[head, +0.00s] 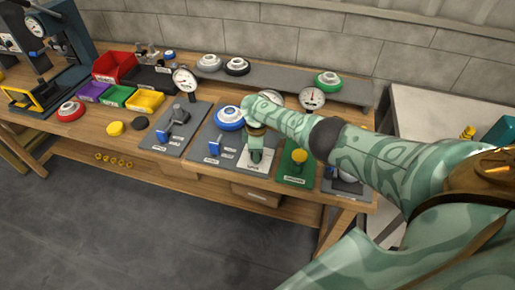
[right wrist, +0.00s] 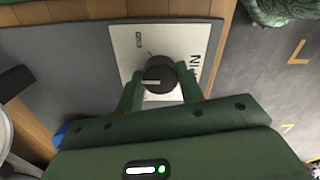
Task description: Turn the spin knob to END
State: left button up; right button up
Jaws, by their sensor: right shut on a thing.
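The spin knob (right wrist: 160,74) is round and black with a white pointer line. It sits on a white plate (right wrist: 127,45) with SPIN lettering on one side and a small END mark near the upper left. The pointer line points to the left in the right wrist view, not at the END mark. My right gripper (right wrist: 159,84) is shut on the knob, one green finger on each side. In the head view my right gripper (head: 256,146) reaches down onto the white plate (head: 264,167) and hides the knob. My left gripper is not in view.
A blue-ringed dial (head: 230,117) stands just left of my right gripper. A green panel with a yellow knob (head: 299,156) is to its right. Gauges (head: 312,98) stand behind. Coloured bins (head: 145,101) are at the left of the wooden bench.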

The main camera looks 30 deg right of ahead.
jog(key=m, duration=0.3)
jog(key=shift+r+p, duration=0.1)
jog(key=shift+p, duration=0.3)
jog(key=m, duration=0.2)
jog(key=shift+m, duration=0.3)
jog(key=m, duration=0.3)
jog(key=shift+a+p, duration=0.1)
jog(key=shift+p, duration=0.25)
jog(key=shift+m, duration=1.6)
jog(key=o, duration=1)
notch_tip(320, 180, up, 16)
jog(key=p, duration=1.3)
jog(key=shift+r+p, duration=0.15)
jog(key=shift+p, duration=0.2)
